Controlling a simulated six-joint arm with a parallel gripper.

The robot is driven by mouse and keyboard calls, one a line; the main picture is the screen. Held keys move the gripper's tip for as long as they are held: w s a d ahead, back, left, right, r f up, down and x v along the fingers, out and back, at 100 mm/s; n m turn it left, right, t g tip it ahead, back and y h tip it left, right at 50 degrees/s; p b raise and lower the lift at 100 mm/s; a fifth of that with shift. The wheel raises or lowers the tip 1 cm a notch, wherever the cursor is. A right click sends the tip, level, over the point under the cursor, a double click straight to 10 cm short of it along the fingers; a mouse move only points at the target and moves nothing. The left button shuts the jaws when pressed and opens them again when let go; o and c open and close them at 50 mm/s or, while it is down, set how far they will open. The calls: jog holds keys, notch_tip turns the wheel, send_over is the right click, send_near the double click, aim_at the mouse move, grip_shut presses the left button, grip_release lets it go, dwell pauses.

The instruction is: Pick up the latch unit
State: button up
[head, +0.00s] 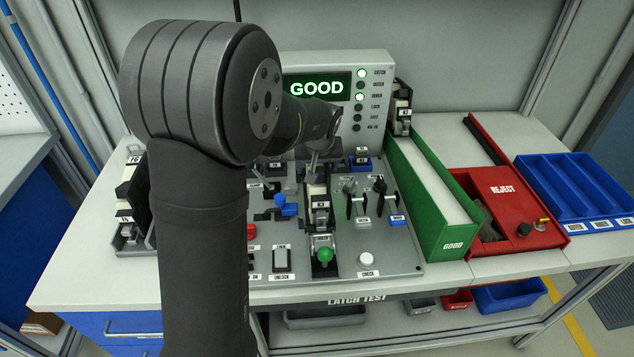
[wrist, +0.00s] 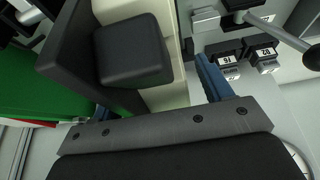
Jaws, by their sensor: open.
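A latch unit, cream and black (head: 320,204), sits in the test fixture (head: 390,262) below the display. In the wrist view the cream body (wrist: 166,95) with a black block on it (wrist: 134,50) fills the space ahead of my gripper. My gripper (head: 316,155) is above the fixture, partly hidden by my arm in the head view. In the wrist view its blue-grey fingers stand apart (wrist: 158,88), one on each side of the cream body. I cannot tell whether they touch it. The left finger is mostly hidden.
The display (head: 316,87) reads GOOD. A green GOOD chute (head: 452,246) stands right of the fixture, then a red REJECT bin (head: 507,197) and a blue tray (head: 575,180). Other units stand in a rack (head: 131,248) at left. Levers and a green-knobbed handle (head: 324,256) surround the unit.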

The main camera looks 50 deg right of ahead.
grip_shut()
dwell(0.3)
